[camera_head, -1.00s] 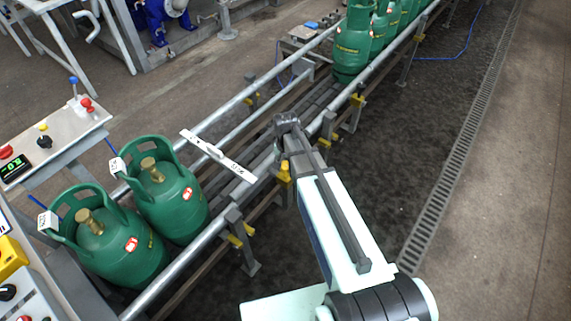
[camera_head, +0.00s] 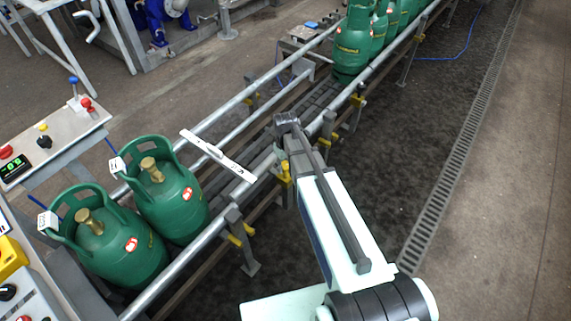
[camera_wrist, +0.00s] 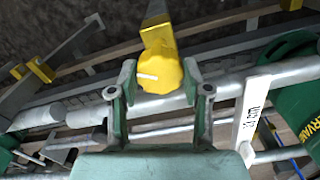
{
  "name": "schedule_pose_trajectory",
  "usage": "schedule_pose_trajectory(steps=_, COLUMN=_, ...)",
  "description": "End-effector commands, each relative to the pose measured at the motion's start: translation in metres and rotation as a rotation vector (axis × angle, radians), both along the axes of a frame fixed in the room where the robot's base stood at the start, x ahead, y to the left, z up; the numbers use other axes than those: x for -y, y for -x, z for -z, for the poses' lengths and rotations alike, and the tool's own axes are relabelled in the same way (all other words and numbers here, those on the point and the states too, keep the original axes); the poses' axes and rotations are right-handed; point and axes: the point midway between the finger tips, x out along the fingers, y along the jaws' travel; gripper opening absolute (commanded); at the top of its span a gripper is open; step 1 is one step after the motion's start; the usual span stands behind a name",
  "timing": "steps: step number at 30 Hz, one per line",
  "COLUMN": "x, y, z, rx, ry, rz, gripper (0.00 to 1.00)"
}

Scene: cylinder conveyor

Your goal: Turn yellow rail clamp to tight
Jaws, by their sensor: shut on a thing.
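The yellow rail clamp has a round knob (camera_wrist: 158,73) with a white pointer line, seen in the wrist view. The line points left in that picture. A flat yellow arm of the clamp rises behind the knob. In the head view the end of my arm (camera_head: 287,124) is over the near guard rail (camera_head: 190,258). A yellow clamp part (camera_head: 285,172) shows just left of my arm there. The fingers and their contact with the knob are hidden in that view.
Green gas cylinders (camera_head: 170,195) stand on the conveyor at the left, and several more at the far end. A white marked bar (camera_head: 218,156) lies across the lane. Other yellow clamps (camera_head: 240,236) sit along the near rail. The floor right of the conveyor is clear.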

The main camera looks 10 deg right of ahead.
Motion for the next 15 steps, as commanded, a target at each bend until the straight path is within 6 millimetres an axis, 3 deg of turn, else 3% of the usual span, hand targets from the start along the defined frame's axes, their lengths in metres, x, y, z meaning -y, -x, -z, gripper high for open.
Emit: schedule_pose_trajectory(steps=15, x=0.0002, y=0.0009, z=0.0008, rx=-0.003, ry=0.001, rz=-0.489, gripper=0.13)
